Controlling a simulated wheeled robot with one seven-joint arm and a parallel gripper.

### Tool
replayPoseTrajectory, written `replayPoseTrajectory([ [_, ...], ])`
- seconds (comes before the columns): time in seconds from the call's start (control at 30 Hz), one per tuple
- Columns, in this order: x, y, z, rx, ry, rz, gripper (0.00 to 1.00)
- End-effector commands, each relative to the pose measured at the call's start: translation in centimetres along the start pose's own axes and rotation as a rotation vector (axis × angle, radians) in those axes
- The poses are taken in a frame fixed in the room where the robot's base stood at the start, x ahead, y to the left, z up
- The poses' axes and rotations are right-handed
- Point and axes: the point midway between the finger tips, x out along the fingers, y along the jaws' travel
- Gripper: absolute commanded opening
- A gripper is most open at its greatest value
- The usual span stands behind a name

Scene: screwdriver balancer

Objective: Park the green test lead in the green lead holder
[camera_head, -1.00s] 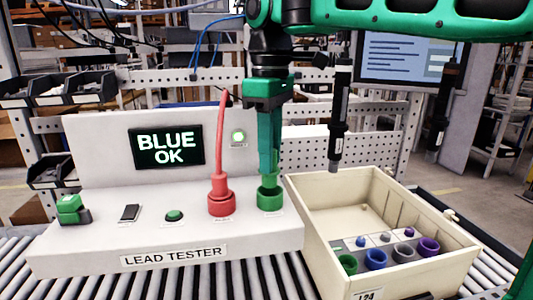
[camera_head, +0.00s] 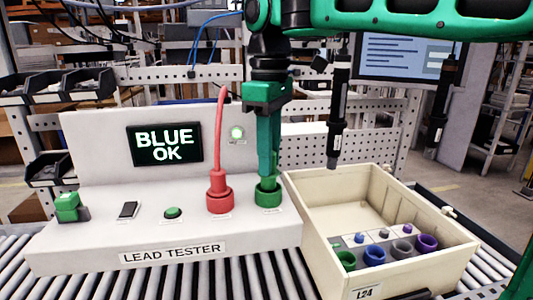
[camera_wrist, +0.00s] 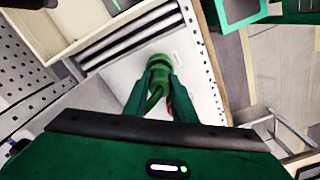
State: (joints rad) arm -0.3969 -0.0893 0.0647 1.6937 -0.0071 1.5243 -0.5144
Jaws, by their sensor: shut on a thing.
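The green test lead's plug (camera_wrist: 158,68) shows between my fingertips in the wrist view, with its cable curving back toward my palm. My gripper (camera_head: 267,174) points down and is shut on the lead, right at the green socket (camera_head: 268,197) on the lead tester. I cannot tell how deep the plug sits in the socket. A green round holder (camera_head: 346,261) is at the left end of a row of coloured holders in the cream crate. The tester's screen (camera_head: 165,144) reads "BLUE OK".
A red lead (camera_head: 219,185) stands upright in its socket just left of my gripper. The cream crate (camera_head: 312,207) stands right of the tester (camera_head: 100,250); its rear part is bare. A black tool (camera_head: 338,115) hangs above the crate's far side.

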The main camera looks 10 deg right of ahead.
Motion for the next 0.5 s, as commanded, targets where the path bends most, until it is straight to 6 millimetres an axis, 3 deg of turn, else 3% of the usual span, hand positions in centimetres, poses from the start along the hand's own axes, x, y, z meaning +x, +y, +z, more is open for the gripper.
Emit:
replayPoseTrajectory([
  [0.5, 1.1, 0.0, 0.0, 0.0, 0.0, 0.0, 0.01],
])
